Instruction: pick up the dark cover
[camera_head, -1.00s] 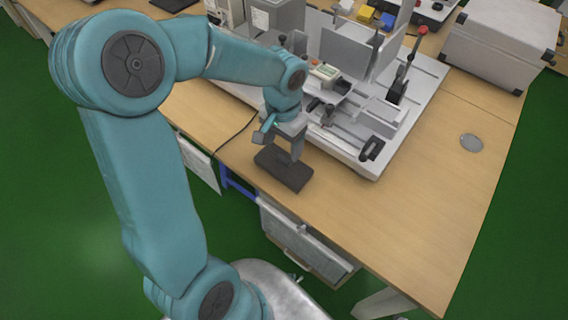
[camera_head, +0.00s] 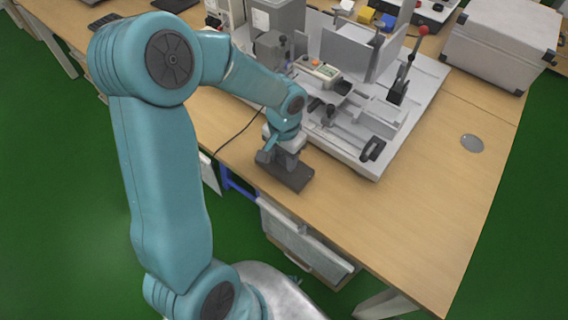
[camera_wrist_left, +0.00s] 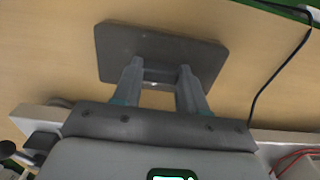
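The dark cover (camera_head: 294,180) is a flat, dark grey rectangular plate lying on the wooden table near its front left edge. It also shows in the left wrist view (camera_wrist_left: 165,48), flat on the wood. My left gripper (camera_head: 284,164) is low over the cover and hides part of it. In the left wrist view its two fingers (camera_wrist_left: 160,68) are apart, with their tips over the near part of the cover. I cannot tell whether the tips touch it. My right gripper is in neither view.
A white fixture base (camera_head: 372,162) with clamps and levers stands just behind and right of the cover. A black cable (camera_head: 236,133) runs along the table to the left. A silver case (camera_head: 500,45) stands at the back right.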

